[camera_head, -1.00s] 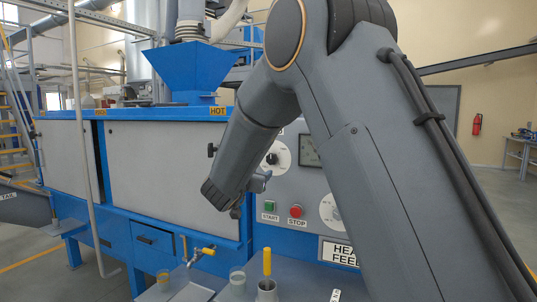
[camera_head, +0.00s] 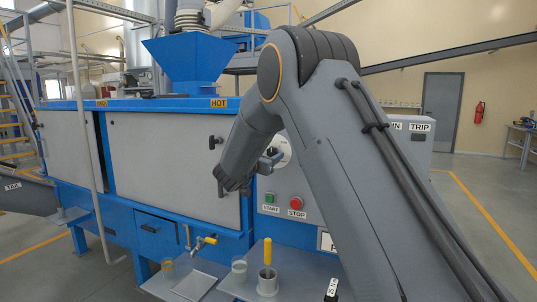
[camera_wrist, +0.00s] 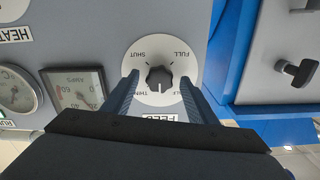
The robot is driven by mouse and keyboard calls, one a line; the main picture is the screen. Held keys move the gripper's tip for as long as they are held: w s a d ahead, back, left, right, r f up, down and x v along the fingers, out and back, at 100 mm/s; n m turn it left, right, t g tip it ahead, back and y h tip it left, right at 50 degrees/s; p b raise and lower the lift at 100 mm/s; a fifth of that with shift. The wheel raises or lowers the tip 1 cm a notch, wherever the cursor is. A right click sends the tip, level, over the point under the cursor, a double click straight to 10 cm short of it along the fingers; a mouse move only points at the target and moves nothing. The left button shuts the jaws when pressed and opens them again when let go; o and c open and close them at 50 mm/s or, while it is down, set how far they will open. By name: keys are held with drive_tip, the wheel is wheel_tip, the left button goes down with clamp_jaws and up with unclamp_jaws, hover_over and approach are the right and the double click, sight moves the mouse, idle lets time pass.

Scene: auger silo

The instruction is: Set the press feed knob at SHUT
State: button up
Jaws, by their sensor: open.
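The press feed knob (camera_wrist: 159,78) is a dark knob on a round white dial (camera_wrist: 137,62) in the wrist view. SHUT and FULL stand at the dial's top, with partly hidden labels lower down. A pale mark on the knob seems to point down, between the lower labels. The white dial shows in part in the head view (camera_head: 283,146), behind my arm. My gripper (camera_wrist: 158,81) is open, with one finger on each side of the knob and gaps between. It shows small beside the dial in the head view (camera_head: 269,161). I cannot tell how far the fingertips are from the panel.
A green START button (camera_head: 270,198) and red STOP button (camera_head: 296,203) sit below the dial. A gauge (camera_wrist: 75,92) is beside it in the wrist view. A shelf (camera_head: 232,289) holds a metal cup (camera_head: 267,285) with a yellow-handled tool. Open floor lies right.

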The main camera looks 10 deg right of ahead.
drive_tip(key=shift+c, duration=0.2)
drive_tip(key=c, duration=1)
drive_tip(key=shift+m+b, duration=0.3)
drive_tip(key=shift+b, duration=0.15)
